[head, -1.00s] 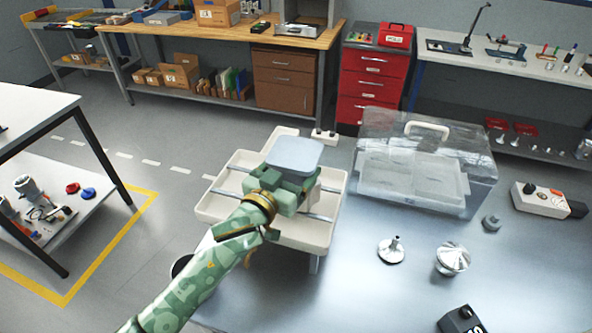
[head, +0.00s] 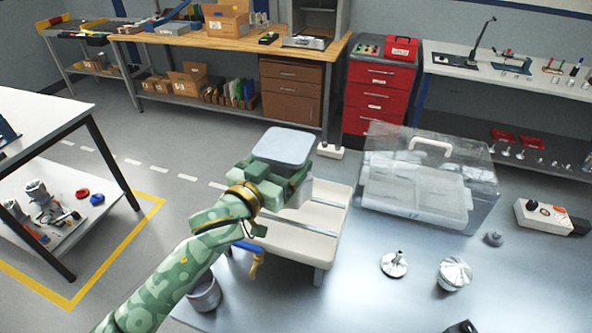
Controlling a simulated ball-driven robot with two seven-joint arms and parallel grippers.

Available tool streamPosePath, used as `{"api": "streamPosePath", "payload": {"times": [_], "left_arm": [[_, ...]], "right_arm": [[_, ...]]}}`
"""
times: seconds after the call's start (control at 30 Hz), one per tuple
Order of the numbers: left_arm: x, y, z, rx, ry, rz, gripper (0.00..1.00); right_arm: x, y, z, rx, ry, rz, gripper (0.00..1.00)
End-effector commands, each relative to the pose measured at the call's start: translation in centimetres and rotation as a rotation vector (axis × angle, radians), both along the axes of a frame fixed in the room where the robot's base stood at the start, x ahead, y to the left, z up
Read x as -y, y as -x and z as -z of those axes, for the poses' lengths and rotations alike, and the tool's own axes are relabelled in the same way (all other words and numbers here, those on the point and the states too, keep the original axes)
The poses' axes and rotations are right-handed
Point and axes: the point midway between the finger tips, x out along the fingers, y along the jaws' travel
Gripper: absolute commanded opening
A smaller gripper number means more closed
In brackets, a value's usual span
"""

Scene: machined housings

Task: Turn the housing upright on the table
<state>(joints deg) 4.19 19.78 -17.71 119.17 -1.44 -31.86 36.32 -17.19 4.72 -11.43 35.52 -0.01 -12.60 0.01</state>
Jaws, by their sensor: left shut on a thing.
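The housing (head: 283,146) is a pale blue-grey block with a flat, rounded square face turned up towards me, in the middle of the head view. My left gripper (head: 284,180), green with brass-coloured parts, is shut on it. The gripper covers much of its near side, and its underside is hidden. The housing shows in front of a cream tray-like stand (head: 330,215) at the table's left end; it looks held above it, though contact cannot be ruled out. The grey table (head: 420,300) spreads to the right. My right gripper is not in view.
A clear lidded case (head: 478,190) stands behind on the table. Two small metal parts (head: 394,264) (head: 454,274) and a white control box (head: 540,217) lie to the right. A grey cup (head: 204,292) is near my arm.

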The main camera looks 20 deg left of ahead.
Motion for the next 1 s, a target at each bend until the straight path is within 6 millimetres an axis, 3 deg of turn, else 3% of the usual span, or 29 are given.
{"api": "streamPosePath", "payload": {"times": [0.03, 0.07, 0.2, 0.43, 0.67, 1.0], "left_arm": [[-0.8, 0.5, -1.9, 0.010, -0.002, 0.000, 0.27], [-1.3, 0.8, -2.6, 0.010, -0.002, 0.001, 0.27], [-4.3, 2.6, -3.7, 0.005, -0.004, 0.000, 0.27], [-7.5, 4.6, -5.2, 0.005, -0.003, 0.001, 0.27], [-8.8, 5.4, -6.5, 0.006, 0.000, 0.001, 0.27], [-8.9, 5.4, -8.8, 0.007, 0.002, 0.001, 0.27]], "right_arm": [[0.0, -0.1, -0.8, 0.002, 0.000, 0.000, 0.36], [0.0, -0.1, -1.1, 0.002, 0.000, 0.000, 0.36], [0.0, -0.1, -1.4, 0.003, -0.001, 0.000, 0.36], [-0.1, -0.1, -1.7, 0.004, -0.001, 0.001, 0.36], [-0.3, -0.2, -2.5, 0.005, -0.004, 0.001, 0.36], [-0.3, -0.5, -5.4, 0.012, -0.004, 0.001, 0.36]]}}
